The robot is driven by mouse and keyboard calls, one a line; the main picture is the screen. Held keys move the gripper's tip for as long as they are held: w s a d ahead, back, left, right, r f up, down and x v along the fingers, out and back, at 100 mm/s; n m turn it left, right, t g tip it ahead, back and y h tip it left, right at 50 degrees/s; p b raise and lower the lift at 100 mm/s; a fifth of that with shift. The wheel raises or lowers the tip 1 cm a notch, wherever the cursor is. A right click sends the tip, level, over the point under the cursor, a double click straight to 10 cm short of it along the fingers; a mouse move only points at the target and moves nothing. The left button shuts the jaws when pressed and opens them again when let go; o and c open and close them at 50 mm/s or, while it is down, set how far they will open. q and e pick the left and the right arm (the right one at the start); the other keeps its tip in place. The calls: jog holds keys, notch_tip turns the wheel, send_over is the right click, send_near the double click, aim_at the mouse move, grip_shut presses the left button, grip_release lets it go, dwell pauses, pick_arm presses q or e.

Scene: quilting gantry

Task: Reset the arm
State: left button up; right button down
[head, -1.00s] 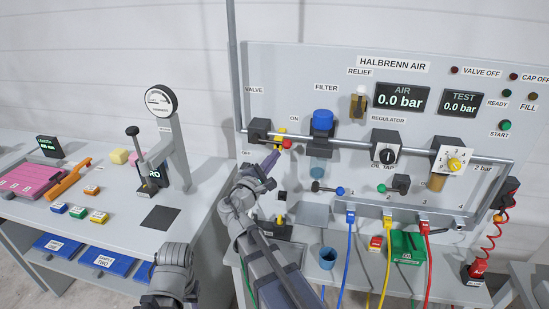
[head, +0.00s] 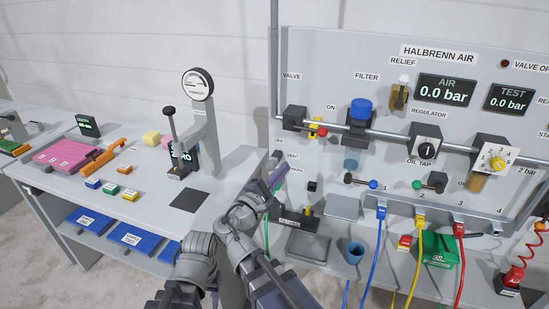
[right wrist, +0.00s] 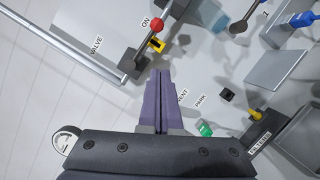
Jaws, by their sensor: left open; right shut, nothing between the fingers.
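My right arm reaches up from the bottom of the head view. Its gripper (head: 277,178) is shut and empty, with purple fingers below and left of the red-knobbed valve lever (head: 321,132). In the right wrist view the closed fingers (right wrist: 161,75) point towards the panel, apart from the red knob (right wrist: 157,25). My left arm is folded low at the bottom of the head view. Its gripper (head: 180,294) is open at the lower edge, with its fingertips hard to make out. The left gripper appears clear of everything on the bench.
The Halbrenn Air panel (head: 455,75) with its pipe stands at the right. A blue cup (head: 354,253) and coloured hoses are below it. A gauge stand (head: 203,130) rises from the left bench (head: 135,205), near a dark square pad (head: 189,200). Both displays read 0.0 bar.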

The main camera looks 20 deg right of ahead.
jog(key=shift+d+f, duration=0.1)
jog(key=s+d+f+m+g+y, duration=0.3)
jog(key=s+f+m+g+y, duration=0.15)
jog(key=f, duration=0.55)
jog(key=s+d+f+m+g+y, duration=0.25)
jog(key=f+m+g, duration=0.25)
jog(key=f, duration=0.5)
jog(key=s+a+f+g+y, duration=0.1)
jog(key=s+a+y, duration=0.1)
jog(key=a, duration=0.4)
jog(key=s+a+f+g+y, duration=0.1)
jog(key=s+a+f+y, duration=0.1)
jog(key=s+a, duration=0.3)
jog(key=s+a+f+g+y, duration=0.1)
jog(key=s+a+f+y, duration=0.1)
jog(key=a, duration=0.6)
jog(key=shift+s+y, duration=0.4)
jog(key=shift+s, duration=0.3)
